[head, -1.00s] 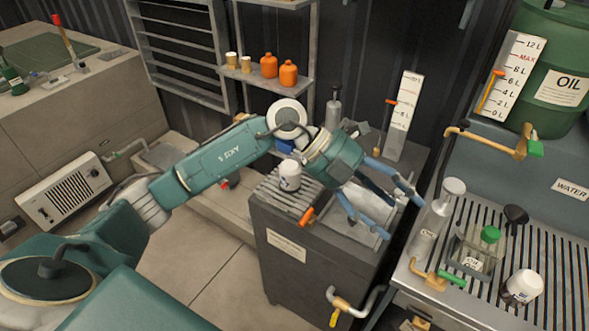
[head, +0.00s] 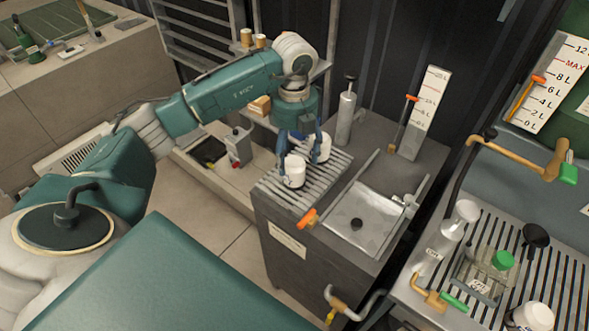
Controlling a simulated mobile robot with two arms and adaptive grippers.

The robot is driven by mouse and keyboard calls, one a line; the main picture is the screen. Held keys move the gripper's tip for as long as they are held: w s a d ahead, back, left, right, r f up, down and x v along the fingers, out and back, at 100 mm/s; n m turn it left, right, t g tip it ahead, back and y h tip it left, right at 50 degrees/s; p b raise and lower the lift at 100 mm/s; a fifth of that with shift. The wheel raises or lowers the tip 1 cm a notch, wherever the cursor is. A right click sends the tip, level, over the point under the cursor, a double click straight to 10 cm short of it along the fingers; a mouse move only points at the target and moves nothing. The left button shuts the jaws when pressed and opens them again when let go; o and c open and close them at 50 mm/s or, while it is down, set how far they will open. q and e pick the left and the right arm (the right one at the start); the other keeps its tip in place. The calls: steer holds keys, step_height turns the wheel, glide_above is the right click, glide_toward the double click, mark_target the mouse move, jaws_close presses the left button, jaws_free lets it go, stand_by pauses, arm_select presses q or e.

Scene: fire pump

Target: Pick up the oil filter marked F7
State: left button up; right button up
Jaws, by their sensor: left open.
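Two white cylindrical filters stand on the ribbed rack of the dark grey cabinet: a front one (head: 293,174) and a back one (head: 323,149). A third white canister (head: 531,317) is on the slatted bench at the lower right, cut by the frame edge. I cannot read an F7 mark on any of them. My left gripper (head: 300,150) points down, open, right over the two filters. Its blue fingers overlap them in the picture, and I cannot tell whether they touch. My right gripper is not in view.
A metal sink (head: 365,220) lies right of the rack, with an orange-handled valve (head: 307,218) in front. A grey pump bottle (head: 346,118) and a level gauge (head: 424,112) stand behind. The slatted bench holds a green-capped jar (head: 485,270) and a silver bottle (head: 450,240).

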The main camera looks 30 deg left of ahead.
mark_target(294, 161)
arm_select(q)
step_height(294, 161, down, 4)
steer(key=shift+r+p, duration=0.2)
steer(key=shift+p, duration=0.7)
steer(key=shift+f, duration=0.5)
steer(key=shift+w, duration=0.1)
steer(key=c, duration=1.6)
steer(key=shift+o, duration=0.2)
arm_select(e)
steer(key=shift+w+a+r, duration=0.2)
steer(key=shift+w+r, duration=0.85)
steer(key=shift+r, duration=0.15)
